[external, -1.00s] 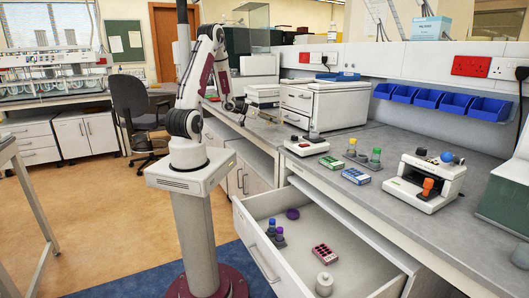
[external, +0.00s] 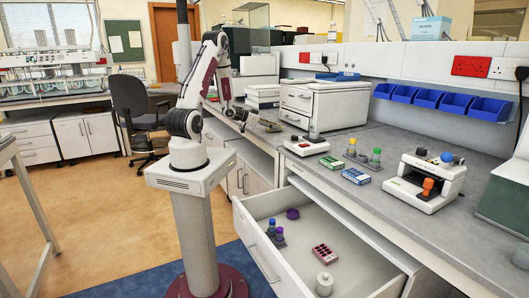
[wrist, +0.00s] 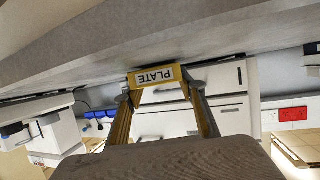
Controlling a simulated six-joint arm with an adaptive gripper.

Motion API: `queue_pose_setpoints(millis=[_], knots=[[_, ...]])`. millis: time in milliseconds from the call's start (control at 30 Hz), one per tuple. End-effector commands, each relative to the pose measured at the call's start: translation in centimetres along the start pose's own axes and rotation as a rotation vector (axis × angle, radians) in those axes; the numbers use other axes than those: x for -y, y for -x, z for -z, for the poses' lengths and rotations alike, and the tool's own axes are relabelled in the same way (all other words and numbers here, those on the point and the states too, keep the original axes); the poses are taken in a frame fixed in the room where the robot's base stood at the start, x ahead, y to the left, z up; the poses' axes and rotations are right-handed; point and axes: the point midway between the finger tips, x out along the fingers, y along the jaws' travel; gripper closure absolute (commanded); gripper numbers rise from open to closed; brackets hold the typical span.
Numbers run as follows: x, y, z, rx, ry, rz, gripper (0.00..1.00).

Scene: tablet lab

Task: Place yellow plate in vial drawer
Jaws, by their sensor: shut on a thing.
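The yellow plate (wrist: 155,76), labelled PLATE, is between the fingertips of my gripper (wrist: 160,88) in the wrist view. My gripper is shut on it, with one finger on each side. In the external view my gripper (external: 257,121) is small, over the left part of the bench and well behind the drawer; the plate cannot be made out there. The open vial drawer (external: 355,262) is at the lower middle. It holds blue-capped and purple-capped vials (external: 276,233) at its left, a purple dish (external: 292,213), a red rack (external: 323,252) and a whitish jar (external: 324,284).
On the bench near the drawer are a red-buttoned device (external: 306,147), a blue-green box (external: 356,176), vials (external: 363,156) and a white instrument (external: 425,182). A white drawer cabinet (external: 325,103) stands behind. The drawer's right part has bare floor.

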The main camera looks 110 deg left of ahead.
Motion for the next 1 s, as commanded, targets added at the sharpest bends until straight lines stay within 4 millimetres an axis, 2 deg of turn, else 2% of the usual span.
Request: queue_pose_setpoints(millis=[333,367,400,433,800,1000], knots=[[-0.01,-0.16,-0.40,0.001,0.001,-0.001,0.79],[-0.01,-0.16,-0.39,0.001,0.001,0.000,0.55],[0.00,-0.16,-0.37,0.000,0.001,0.000,0.45],[0.00,-0.15,-0.37,0.000,0.001,0.000,0.44],[0.00,-0.07,-0.36,0.000,0.000,0.000,0.44],[0.05,0.81,-0.34,0.000,0.000,0.001,0.44]])
